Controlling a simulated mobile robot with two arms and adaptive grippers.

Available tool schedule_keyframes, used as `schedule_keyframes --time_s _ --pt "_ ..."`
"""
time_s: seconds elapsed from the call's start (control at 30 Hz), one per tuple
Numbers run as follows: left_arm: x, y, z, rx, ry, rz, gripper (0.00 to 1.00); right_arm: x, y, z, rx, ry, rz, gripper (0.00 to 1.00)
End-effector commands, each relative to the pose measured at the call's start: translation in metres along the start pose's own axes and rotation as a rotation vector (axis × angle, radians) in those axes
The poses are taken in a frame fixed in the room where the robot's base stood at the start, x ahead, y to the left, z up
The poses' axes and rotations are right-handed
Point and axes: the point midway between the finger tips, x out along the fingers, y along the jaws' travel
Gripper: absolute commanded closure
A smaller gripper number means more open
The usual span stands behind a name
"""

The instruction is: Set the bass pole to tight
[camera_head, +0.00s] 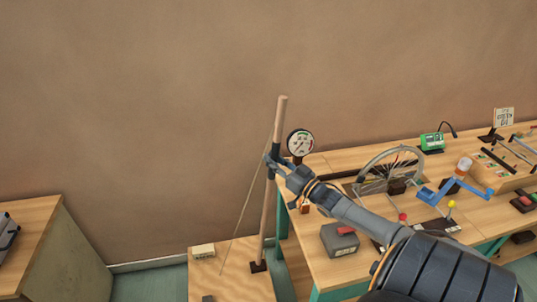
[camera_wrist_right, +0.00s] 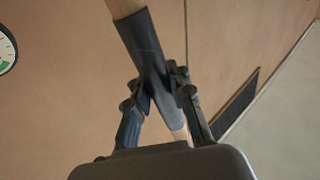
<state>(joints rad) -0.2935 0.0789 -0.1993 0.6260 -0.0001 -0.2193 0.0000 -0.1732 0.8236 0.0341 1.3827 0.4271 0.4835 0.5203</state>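The bass pole (camera_head: 282,112) is a wooden stick standing nearly upright, leaning slightly right at the top. Its foot sits in a dark bracket (camera_head: 258,266) on a wooden board (camera_head: 236,288). A thin string (camera_head: 238,219) runs from high on the pole down to the board, looking straight. My right gripper (camera_head: 272,163) is around the pole's upper part. In the right wrist view, its fingers (camera_wrist_right: 160,92) close on both sides of the pole's dark sleeve (camera_wrist_right: 143,45). A round dial gauge (camera_head: 299,143) stands just right of the pole; its reading is too small to tell. My left gripper is out of view.
A workbench (camera_head: 345,268) right of the pole holds a spoked wheel (camera_head: 391,170), a grey box with a red top (camera_head: 340,239), a blue crank device (camera_head: 450,183) and a green meter (camera_head: 432,142). Another table (camera_head: 35,225) stands at far left. The wall behind is bare.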

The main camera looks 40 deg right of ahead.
Motion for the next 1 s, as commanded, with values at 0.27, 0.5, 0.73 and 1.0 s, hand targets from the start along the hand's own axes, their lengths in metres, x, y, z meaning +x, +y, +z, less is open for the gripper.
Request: schedule_keyframes --time_s 0.27,0.5,0.73,1.0 --pt "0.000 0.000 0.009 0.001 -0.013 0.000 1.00 -0.002 0.004 0.004 0.001 -0.010 0.009 0.55" --pt "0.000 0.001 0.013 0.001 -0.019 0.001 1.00 -0.001 0.003 0.002 0.000 -0.006 0.007 0.55" --pt "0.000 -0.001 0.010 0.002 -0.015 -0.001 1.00 -0.009 0.003 0.003 0.000 -0.008 0.007 0.55" --pt "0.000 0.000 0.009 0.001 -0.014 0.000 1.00 -0.052 0.002 0.004 0.001 -0.011 0.008 0.55"
